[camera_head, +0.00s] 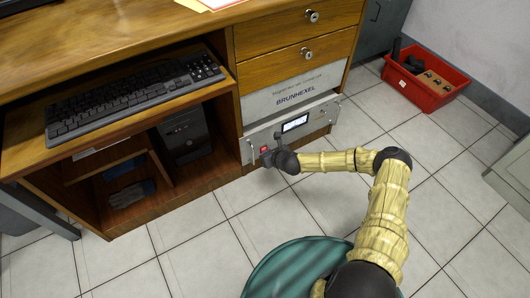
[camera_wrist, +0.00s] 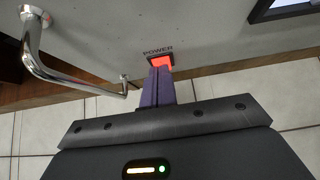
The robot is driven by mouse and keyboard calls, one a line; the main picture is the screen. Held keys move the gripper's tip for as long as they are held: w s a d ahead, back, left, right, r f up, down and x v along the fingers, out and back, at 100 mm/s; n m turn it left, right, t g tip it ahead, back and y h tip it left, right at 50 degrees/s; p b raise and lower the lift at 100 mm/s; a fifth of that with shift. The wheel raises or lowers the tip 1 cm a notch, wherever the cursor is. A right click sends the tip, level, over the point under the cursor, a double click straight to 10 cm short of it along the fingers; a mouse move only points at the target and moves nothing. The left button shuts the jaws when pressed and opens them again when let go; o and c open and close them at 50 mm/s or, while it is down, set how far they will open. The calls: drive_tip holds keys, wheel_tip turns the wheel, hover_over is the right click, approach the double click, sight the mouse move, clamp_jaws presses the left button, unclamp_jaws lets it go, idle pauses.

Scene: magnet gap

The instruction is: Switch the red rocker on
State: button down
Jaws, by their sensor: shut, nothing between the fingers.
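The red rocker (camera_wrist: 161,60) sits in the grey front panel under the printed word POWER and looks bright red in the wrist view. In the head view the rocker (camera_head: 264,149) is a small red spot at the left of the panel. My gripper (camera_wrist: 160,72) is shut and empty. Its purple fingertips are right at the rocker's lower edge and cover part of it. I cannot tell whether they touch it. In the head view my gripper (camera_head: 268,158) is at the panel, just below the rocker.
A metal handle (camera_wrist: 45,62) sticks out left of the rocker. A lit display (camera_head: 295,123) is on the same panel (camera_head: 318,115). The wooden desk (camera_head: 225,95) has an open bay on the left. A red crate (camera_head: 425,88) stands on the floor at the right. The tiled floor is mostly clear.

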drive_tip(key=shift+d+r+p, duration=0.15)
drive_tip(key=shift+r+p, duration=0.65)
drive_tip(key=shift+p, duration=0.05)
drive_tip(key=p+v, duration=0.7)
drive_tip(key=v, duration=0.6)
drive_tip(key=shift+r+p, duration=0.25)
drive_tip(key=shift+p, duration=0.05)
drive_tip(key=shift+w, duration=0.1)
